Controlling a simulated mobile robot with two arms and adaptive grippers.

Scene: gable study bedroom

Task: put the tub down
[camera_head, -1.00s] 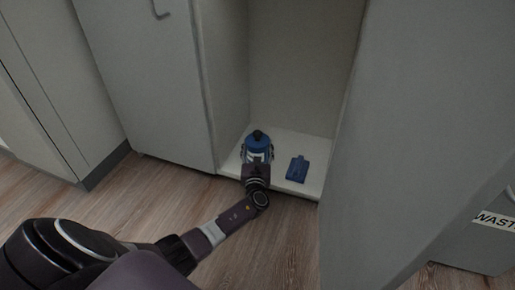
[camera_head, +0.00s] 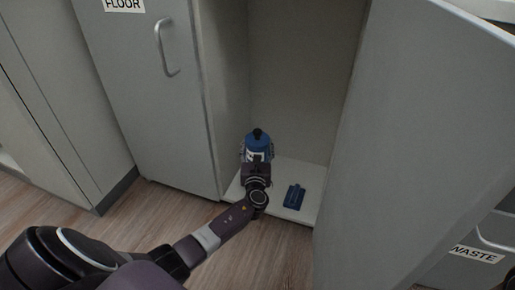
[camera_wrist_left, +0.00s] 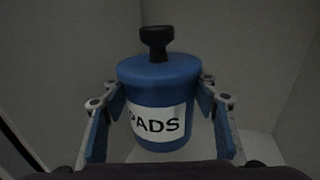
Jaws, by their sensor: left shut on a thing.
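The tub (camera_head: 257,142) is a blue cylinder with a black knob on its lid, inside the open cupboard near its left wall. In the left wrist view the tub (camera_wrist_left: 157,82) is upright and bears a white label reading "PADS". My left gripper (camera_head: 256,164) is shut on the tub, with one finger on each side of it; the fingers also show in the left wrist view (camera_wrist_left: 160,108). The tub's underside is hidden behind the gripper in the head view, so I cannot tell whether it touches the shelf. My right gripper is not in view.
A flat blue object with a narrow end (camera_head: 294,196) lies on the white cupboard floor (camera_head: 313,178), to the right of the tub. A closed door (camera_head: 165,120) labelled "FLOOR" is at left. An open grey door (camera_head: 400,130) stands at right, with a "WASTE" front (camera_head: 476,254) beyond it.

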